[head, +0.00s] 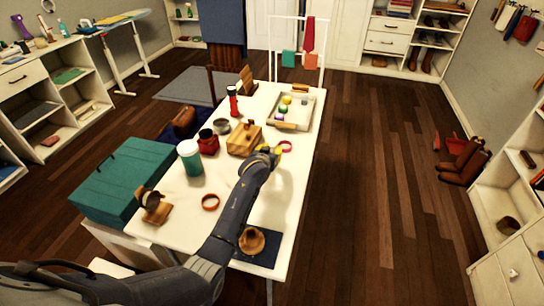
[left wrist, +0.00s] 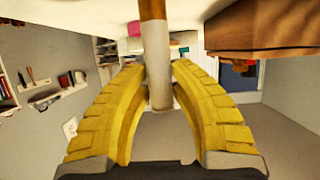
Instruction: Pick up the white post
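The white post (left wrist: 158,70) shows in the left wrist view, pale grey-white with a brown section at the top of that picture. It lies between the yellow fingers of my left gripper (left wrist: 158,66), whose tips close in against both its sides. In the head view my left gripper (head: 279,151) is low over the table, just right of a wooden box (head: 239,145). The post cannot be made out in the head view. My right gripper is not in view.
The white table (head: 285,185) also holds a teal cup (head: 190,163), a red ring (head: 210,202), a tray (head: 314,97), a red bottle (head: 233,105) and a watch stand (head: 153,208). The wooden box is close to my gripper. The table's right edge is nearby.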

